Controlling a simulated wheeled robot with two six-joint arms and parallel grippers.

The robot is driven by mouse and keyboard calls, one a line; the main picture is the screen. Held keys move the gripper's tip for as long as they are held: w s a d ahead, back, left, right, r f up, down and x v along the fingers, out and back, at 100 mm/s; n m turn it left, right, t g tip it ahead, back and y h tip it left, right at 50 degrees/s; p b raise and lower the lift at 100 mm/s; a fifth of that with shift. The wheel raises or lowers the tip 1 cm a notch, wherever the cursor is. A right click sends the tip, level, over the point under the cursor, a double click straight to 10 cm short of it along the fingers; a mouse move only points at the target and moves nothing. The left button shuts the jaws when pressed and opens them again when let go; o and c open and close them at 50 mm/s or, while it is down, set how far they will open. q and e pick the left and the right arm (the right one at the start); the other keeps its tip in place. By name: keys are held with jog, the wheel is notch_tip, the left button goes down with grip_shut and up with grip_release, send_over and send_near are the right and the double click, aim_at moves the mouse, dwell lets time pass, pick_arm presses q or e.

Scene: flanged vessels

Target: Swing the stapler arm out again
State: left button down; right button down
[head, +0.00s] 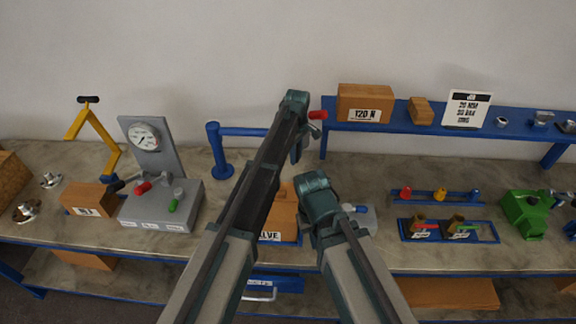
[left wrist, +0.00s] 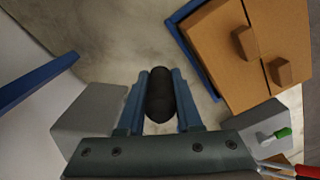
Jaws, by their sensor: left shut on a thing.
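A blue post with a horizontal blue arm (head: 243,131), seemingly the stapler arm, stands at the back of the bench. The arm runs right, level, until my left arm hides it. My left gripper (head: 298,148) is near where the arm's far end would be, mostly hidden by its own wrist. In the left wrist view my left gripper (left wrist: 160,98) is shut on a black rounded handle (left wrist: 160,95). A grey block (left wrist: 85,120) sits beside the fingers. My right gripper's fingers are hidden.
A grey gauge unit (head: 160,205) with red and green handles stands left, beside a yellow jointed arm (head: 78,122). A raised blue shelf (head: 400,118) bears a 120 N box (head: 365,102). Blue racks (head: 450,231) and a green device (head: 525,212) stand right.

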pick_arm(q)
jog(key=shift+w+d, duration=0.15)
jog(key=shift+w, duration=0.45)
jog(key=shift+w+d, duration=0.15)
jog(key=shift+w, duration=0.6)
jog(key=shift+w+r, duration=0.1)
jog(key=shift+w, duration=0.05)
jog(key=c, duration=0.8)
grip_release()
jog(key=shift+o, duration=1.1)
notch_tip(320, 180, up, 14)
jog(key=p, duration=1.3)
jog(key=shift+p, duration=0.4)
